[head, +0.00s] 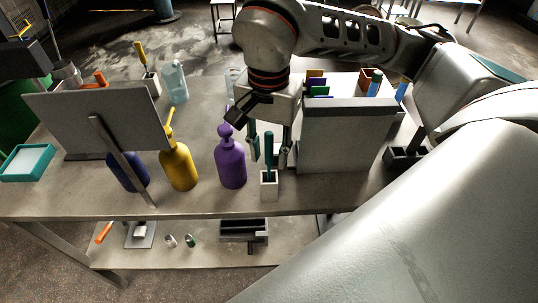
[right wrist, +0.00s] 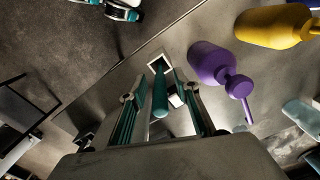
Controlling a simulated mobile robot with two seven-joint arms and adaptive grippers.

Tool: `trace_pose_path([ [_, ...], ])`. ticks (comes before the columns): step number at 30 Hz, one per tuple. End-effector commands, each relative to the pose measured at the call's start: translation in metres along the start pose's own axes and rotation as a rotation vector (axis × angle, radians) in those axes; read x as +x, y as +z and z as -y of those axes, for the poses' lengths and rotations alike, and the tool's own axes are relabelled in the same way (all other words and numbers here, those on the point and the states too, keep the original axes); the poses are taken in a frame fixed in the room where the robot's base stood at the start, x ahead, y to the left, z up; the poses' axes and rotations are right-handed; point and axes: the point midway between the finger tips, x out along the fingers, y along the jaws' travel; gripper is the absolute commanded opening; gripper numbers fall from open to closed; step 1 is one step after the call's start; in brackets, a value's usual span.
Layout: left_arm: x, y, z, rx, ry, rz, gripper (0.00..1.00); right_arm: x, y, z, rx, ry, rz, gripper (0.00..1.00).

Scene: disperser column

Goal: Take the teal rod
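The teal rod (head: 268,155) stands upright in a small white square holder (head: 269,186) near the front edge of the table. My right gripper (head: 270,150) points down over it, with one finger on each side of the rod. In the right wrist view the rod (right wrist: 160,95) stands between the two open fingers, with a gap on both sides. Its foot sits in the holder (right wrist: 157,63). The rod's upper end is close to the gripper's palm.
A purple pump bottle (head: 231,160) stands close left of the holder, with a yellow bottle (head: 178,166) and a blue bottle (head: 127,172) farther left. A grey box-like rack (head: 347,140) stands close right. A grey panel (head: 98,115) and a teal tray (head: 27,162) are at left.

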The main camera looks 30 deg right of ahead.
Motion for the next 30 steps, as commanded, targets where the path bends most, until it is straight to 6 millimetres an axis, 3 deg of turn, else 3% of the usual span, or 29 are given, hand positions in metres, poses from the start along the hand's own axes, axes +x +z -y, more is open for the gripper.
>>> trace_pose_path([
  [2,0.0,-0.001,0.0,0.0,0.0,-0.001,0.53,0.0,0.0,0.0,0.0,0.0,0.0,0.31],
  [6,0.0,-0.001,0.0,0.0,0.0,-0.002,0.53,0.0,0.0,0.0,0.0,0.0,0.0,0.0],
  [20,0.0,-0.001,0.0,-0.001,0.0,-0.002,0.53,-0.004,0.0,0.0,0.0,-0.001,0.0,0.0],
  [26,0.0,-0.001,0.0,-0.001,0.0,-0.001,0.53,-0.021,-0.001,0.001,0.001,-0.003,-0.002,0.0],
  [30,0.0,-0.001,0.0,-0.001,0.0,0.0,0.53,-0.044,-0.001,0.002,0.002,-0.005,-0.003,0.0],
])
